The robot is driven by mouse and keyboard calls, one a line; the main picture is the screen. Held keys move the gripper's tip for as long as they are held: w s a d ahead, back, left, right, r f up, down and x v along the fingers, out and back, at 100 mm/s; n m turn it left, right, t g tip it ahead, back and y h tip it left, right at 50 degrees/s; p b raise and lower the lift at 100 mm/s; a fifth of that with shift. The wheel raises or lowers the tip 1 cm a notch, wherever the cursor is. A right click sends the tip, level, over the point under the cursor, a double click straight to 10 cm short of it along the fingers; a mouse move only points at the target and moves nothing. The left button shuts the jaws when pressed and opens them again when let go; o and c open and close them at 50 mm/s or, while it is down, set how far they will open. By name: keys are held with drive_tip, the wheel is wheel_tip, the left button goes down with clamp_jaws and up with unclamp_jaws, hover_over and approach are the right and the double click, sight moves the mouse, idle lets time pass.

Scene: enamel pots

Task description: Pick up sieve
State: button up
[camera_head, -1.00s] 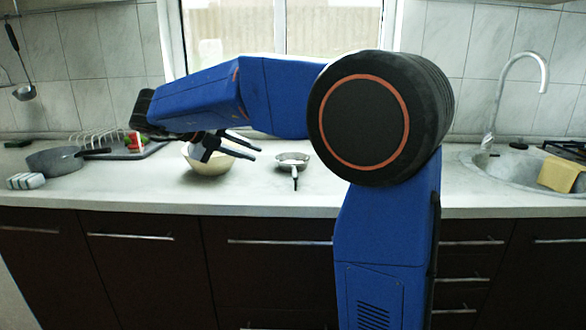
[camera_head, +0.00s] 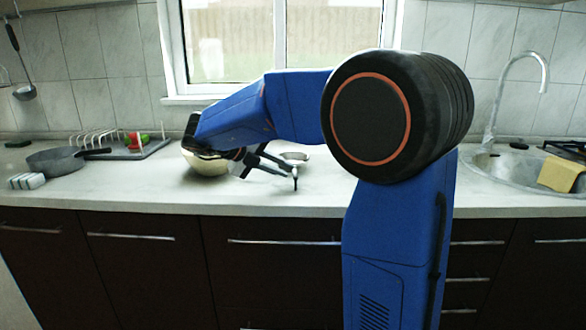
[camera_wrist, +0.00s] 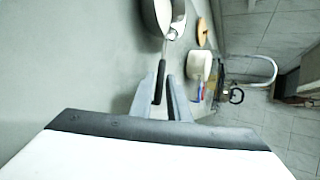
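The sieve (camera_head: 297,156) lies on the countertop in the head view, its handle pointing to the front edge. My gripper (camera_head: 290,171) reaches in from the left, with its fingertips at the handle. In the wrist view the sieve's pale bowl (camera_wrist: 178,18) is at the top, and its dark handle (camera_wrist: 159,84) runs down between the two fingers of my gripper (camera_wrist: 158,84). The fingers are apart, with a gap on each side of the handle. I cannot tell how high they are above the counter.
A cream bowl (camera_head: 205,166) stands behind my gripper, partly hidden. The sink (camera_head: 510,168) with a yellow cloth (camera_head: 561,174) is at right.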

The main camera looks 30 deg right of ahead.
sight(294, 171)
drive_tip(key=shift+x, duration=2.6)
drive_tip(key=shift+w+r, duration=0.1)
drive_tip(key=shift+c, duration=0.5)
clamp_jaws()
drive_tip(key=shift+r, duration=0.15)
wheel_tip(294, 171, up, 10)
drive_tip(key=shift+f, duration=0.1)
